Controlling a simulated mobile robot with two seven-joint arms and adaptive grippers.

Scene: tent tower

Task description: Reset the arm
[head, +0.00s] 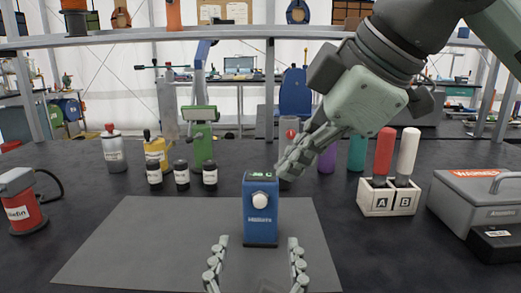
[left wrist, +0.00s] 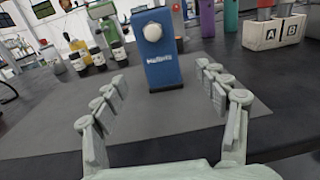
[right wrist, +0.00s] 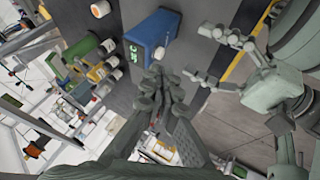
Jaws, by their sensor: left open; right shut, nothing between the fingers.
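A blue device (head: 261,222) with a white knob and a small green display on top stands upright on the grey mat (head: 130,245). It also shows in the left wrist view (left wrist: 163,62) and the right wrist view (right wrist: 150,33). My left gripper (head: 256,262) is open and empty in front of the device, its fingers spread to either side. My right gripper (head: 284,172) is shut and empty, its fingertips close to the device's top right. I cannot tell whether they touch it. In the right wrist view its fingers (right wrist: 157,82) are together near the device.
Several small dark bottles (head: 182,175) and a green device (head: 203,140) stand behind left. A red container (head: 22,212) is at the far left. A white A/B holder (head: 377,200) with red and white handles and a grey toolbox (head: 485,195) stand at right. The front left mat is clear.

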